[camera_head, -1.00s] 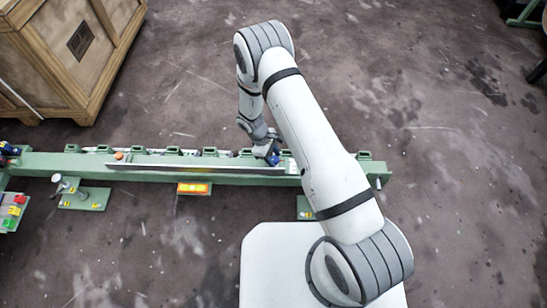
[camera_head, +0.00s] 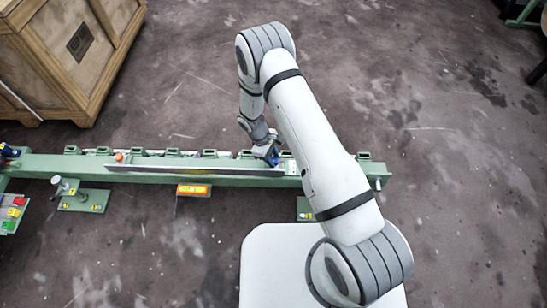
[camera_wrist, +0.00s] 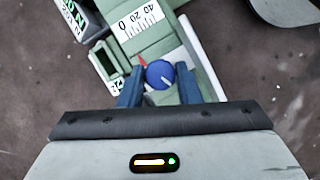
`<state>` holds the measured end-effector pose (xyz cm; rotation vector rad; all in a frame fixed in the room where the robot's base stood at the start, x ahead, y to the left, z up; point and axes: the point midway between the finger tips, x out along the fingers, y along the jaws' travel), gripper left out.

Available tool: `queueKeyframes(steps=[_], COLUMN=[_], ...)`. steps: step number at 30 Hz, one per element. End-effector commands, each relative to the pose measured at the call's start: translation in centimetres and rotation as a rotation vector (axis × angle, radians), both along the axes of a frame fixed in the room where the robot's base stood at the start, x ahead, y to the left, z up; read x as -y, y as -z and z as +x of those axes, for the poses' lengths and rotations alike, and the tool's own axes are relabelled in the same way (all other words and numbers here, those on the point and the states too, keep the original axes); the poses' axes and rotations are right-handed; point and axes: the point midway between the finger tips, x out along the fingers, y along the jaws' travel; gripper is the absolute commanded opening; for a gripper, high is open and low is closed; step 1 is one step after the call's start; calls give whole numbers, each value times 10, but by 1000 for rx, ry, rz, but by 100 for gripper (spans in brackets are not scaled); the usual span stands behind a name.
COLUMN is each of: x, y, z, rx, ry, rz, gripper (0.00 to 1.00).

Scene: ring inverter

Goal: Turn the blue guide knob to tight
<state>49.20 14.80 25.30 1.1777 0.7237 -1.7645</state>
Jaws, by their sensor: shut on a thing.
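The pointer line runs toward the lower right in the picture. In the head view my gripper (camera_head: 270,155) is at the right part of the green rail (camera_head: 225,180), and the knob cannot be made out there.
A white scale (camera_wrist: 138,20) with numbers lies beyond the knob. A long metal strip (camera_head: 190,168) runs along the rail. A yellow-orange display (camera_head: 193,190) is on the front. A wooden crate (camera_head: 75,60) stands at the back left.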

Motion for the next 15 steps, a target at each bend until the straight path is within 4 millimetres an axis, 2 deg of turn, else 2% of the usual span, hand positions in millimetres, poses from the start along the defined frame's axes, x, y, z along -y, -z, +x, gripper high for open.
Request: queueKeyframes(steps=[15], x=[1], y=[0], z=[3], rx=[2], ry=[443], rz=[2], gripper=[8])
